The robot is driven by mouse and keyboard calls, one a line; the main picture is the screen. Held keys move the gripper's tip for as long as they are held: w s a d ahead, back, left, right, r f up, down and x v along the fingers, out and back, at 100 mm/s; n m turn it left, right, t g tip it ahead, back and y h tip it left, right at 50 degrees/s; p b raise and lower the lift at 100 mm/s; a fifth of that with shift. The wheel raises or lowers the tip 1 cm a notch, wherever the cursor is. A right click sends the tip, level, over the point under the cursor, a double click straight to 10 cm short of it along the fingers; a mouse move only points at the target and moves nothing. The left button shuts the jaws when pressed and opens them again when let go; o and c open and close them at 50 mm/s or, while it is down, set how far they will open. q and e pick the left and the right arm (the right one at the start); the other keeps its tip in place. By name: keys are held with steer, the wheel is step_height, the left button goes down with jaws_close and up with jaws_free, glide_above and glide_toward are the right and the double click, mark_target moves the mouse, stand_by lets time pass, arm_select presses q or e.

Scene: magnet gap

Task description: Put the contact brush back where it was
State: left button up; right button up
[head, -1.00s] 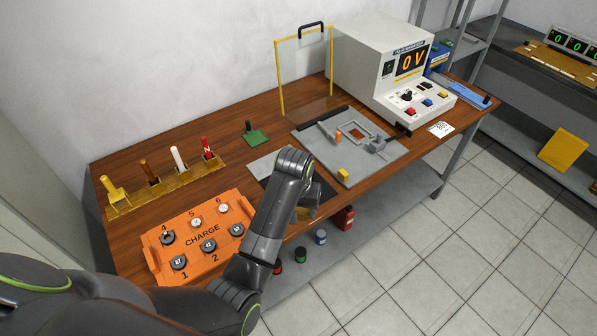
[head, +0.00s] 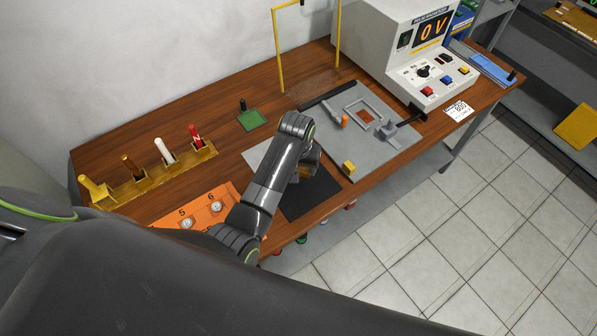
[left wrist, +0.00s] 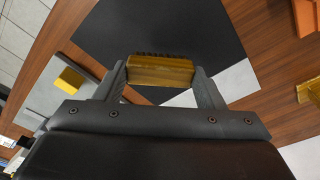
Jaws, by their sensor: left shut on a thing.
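The contact brush is a gold-brown block with a row of dark bristles on one long side. It shows in the left wrist view (left wrist: 160,72), between the two fingers of my left gripper (left wrist: 162,82), which is shut on it. The black mat (left wrist: 160,30) lies beneath the brush and beyond it. In the head view my left gripper (head: 308,165) is over the back part of the black mat (head: 312,197), near the grey board. My wrist hides most of the brush there. My right gripper is not in view.
The grey board (head: 385,152) with a frame and a yellow block (head: 348,168) lies right of the mat. A green pad (head: 252,120), a brass tool rack (head: 140,190) and an orange charge tray (head: 205,211) stand left. The voltage unit (head: 385,45) stands at the back right.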

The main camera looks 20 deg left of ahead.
mark_target(298, 169)
arm_select(q)
step_height(298, 169, down, 4)
steer(key=shift+w+r, duration=0.15)
steer(key=shift+r, duration=0.05)
steer(key=shift+f, duration=0.35)
steer(key=o, duration=0.5)
steer(key=shift+f, duration=0.1)
steer(key=o, duration=0.5)
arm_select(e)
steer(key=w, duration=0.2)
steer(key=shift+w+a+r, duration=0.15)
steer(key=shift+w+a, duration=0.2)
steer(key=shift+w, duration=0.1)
